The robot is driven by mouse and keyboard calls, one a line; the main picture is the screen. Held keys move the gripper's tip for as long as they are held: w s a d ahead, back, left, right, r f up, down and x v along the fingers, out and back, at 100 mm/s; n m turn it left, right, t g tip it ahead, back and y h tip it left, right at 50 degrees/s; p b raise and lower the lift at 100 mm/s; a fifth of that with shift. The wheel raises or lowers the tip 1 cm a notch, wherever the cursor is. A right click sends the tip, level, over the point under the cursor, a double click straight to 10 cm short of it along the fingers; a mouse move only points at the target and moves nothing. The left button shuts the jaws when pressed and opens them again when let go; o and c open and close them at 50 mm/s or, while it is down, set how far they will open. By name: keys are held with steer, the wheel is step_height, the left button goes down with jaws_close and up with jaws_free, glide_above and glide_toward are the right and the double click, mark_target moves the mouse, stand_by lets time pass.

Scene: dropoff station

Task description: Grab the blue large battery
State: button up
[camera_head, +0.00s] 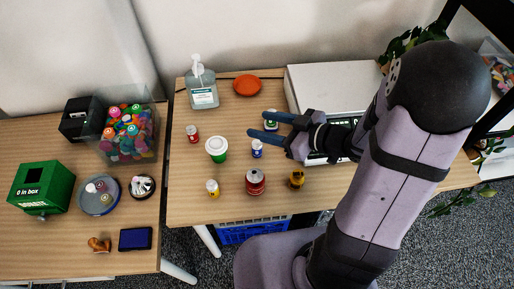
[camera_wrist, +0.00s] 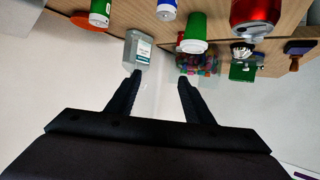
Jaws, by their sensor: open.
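The blue large battery (camera_head: 257,149) appears to be the small upright blue cylinder with a white top on the right table, just below my gripper's lower finger in the head view. In the wrist view, a blue and white cylinder (camera_wrist: 167,10), probably the same one, is at the top edge, partly cut off. My gripper (camera_head: 260,125) is open and empty, its two fingers pointing left above the table. In the wrist view my gripper (camera_wrist: 159,79) has its fingers apart with nothing between them. The cylinder lies outside the finger gap there.
A green and white cylinder (camera_head: 271,126) stands close by, partly hidden by a finger. A green cup with a white lid (camera_head: 216,150), a red can (camera_head: 255,183) and a yellow-black item (camera_head: 297,179) stand around. A sanitizer bottle (camera_head: 203,90) and orange dish (camera_head: 247,85) are behind.

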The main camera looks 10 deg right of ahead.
glide_toward(247, 148)
steer(key=shift+w+a+r, duration=0.3)
steer(key=shift+a+r, duration=0.2)
steer(key=shift+w+a+r, duration=0.3)
steer(key=shift+a+r, duration=0.25)
steer(key=shift+p+x, duration=0.5)
steer(key=shift+x, duration=3.2)
steer(key=shift+w+d+f, duration=0.1)
steer(key=shift+w+d, duration=0.05)
steer(key=shift+d, duration=0.05)
steer(key=shift+c, duration=0.6)
jaws_close()
